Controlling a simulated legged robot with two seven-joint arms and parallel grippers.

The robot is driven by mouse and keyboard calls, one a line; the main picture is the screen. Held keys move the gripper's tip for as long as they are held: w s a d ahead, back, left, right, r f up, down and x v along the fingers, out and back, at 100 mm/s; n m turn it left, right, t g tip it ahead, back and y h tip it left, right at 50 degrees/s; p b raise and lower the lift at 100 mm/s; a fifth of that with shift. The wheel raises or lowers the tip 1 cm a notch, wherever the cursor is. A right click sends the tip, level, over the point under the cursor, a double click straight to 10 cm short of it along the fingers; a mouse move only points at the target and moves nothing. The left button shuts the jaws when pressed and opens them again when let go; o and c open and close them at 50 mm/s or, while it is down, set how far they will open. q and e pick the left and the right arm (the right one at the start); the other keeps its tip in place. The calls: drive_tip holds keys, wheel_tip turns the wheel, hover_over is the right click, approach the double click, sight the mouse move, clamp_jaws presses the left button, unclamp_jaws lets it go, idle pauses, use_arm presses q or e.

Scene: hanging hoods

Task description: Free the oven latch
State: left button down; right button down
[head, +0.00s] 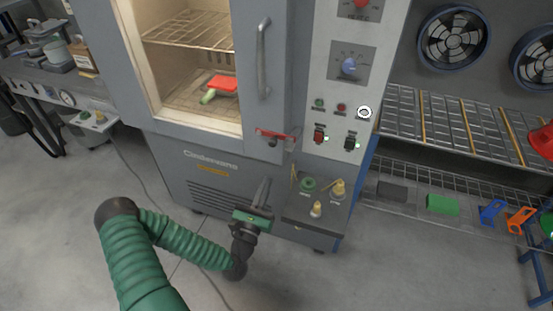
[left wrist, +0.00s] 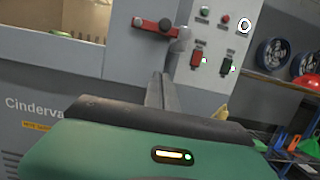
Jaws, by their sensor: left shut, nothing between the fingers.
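The grey oven (head: 190,150) stands in the middle of the head view, its door window showing a lit inside. A red latch (head: 275,134) lies about level across the door's lower right edge, beside the control panel. It also shows in the left wrist view (left wrist: 152,26), above my fingers. A long grey door handle (head: 263,60) is upright above the latch. My left gripper (head: 263,186) is shut and empty, below the latch and apart from it, in front of the oven's lower body. Its closed fingers (left wrist: 158,88) point toward the oven in the left wrist view. My right gripper is not in view.
A small shelf (head: 312,212) with green and yellow fittings juts out right of my left gripper. A wire rack (head: 440,115) stands at right. The floor (head: 60,220) at left is mostly clear.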

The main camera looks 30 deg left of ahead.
sight(281, 140)
use_arm(q)
drive_tip(key=x, duration=0.9)
drive_tip(key=shift+w+d+r, duration=0.1)
drive_tip(key=shift+w+r, duration=0.1)
drive_tip(key=shift+w, duration=0.2)
wheel_tip(281, 140, up, 4)
drive_tip(key=shift+s+f+p, duration=0.1)
drive_tip(key=shift+f+p, duration=0.1)
drive_tip(key=shift+p, duration=0.2)
drive_tip(key=shift+r, duration=0.1)
drive_tip(key=shift+r, duration=0.1)
drive_tip(key=shift+d+r+p, duration=0.2)
drive_tip(key=shift+r+p, duration=0.65)
drive_tip(key=shift+r, duration=0.1)
drive_tip(key=shift+f, duration=0.1)
drive_tip(key=shift+d, duration=0.1)
